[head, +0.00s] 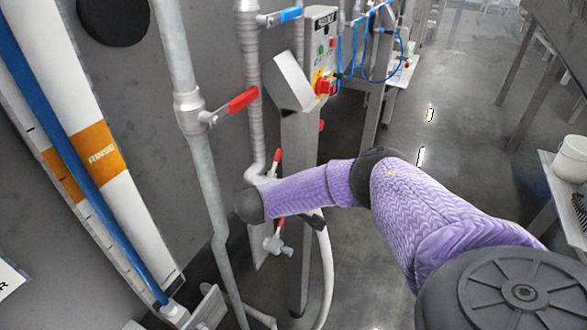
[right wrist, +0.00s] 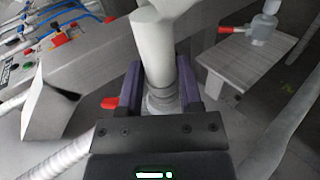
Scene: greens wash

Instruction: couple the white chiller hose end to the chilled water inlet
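My right arm reaches in from the right in the head view. Its gripper is mostly hidden behind the purple forearm. In the right wrist view my right gripper (right wrist: 160,88) has its two fingers on either side of a white cylindrical hose end (right wrist: 156,52) with a ringed collar, and appears closed on it. In the head view a white hose (head: 327,270) hangs down below the arm. A small valve outlet with a red lever (head: 277,243) sits just below my wrist. No label shows, so I cannot tell whether it is the chilled water inlet. My left gripper is not in view.
Grey pipes with a red-lever valve (head: 240,101) and a blue-lever valve (head: 285,16) stand along the wall. A control box (head: 322,50) is on a post behind. A white bucket (head: 571,158) stands on a bench at right. Open floor lies between.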

